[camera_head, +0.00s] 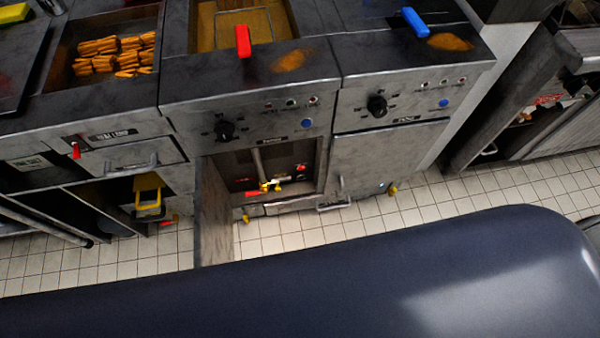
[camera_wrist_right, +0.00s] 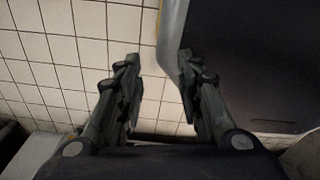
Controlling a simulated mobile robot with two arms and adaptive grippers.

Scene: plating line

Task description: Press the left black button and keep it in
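The left black button (camera_head: 224,130) is a round dark knob on the front panel of the left fryer (camera_head: 180,97). A second black button (camera_head: 377,105) is on the panel of the right fryer (camera_head: 400,75). Nothing touches either button, and I cannot tell from this view how far in they sit. No gripper shows in the head view. In the right wrist view my right gripper (camera_wrist_right: 160,78) is open and empty, its fingers apart over the tiled floor. My left gripper is in neither view.
The left fryer's cabinet door (camera_head: 213,215) stands open, showing a valve with a yellow part (camera_head: 270,186). Baskets have a red handle (camera_head: 243,41) and a blue handle (camera_head: 416,22). Fries (camera_head: 110,55) lie in a bin at left. Tiled floor (camera_head: 290,235) is clear before the fryers.

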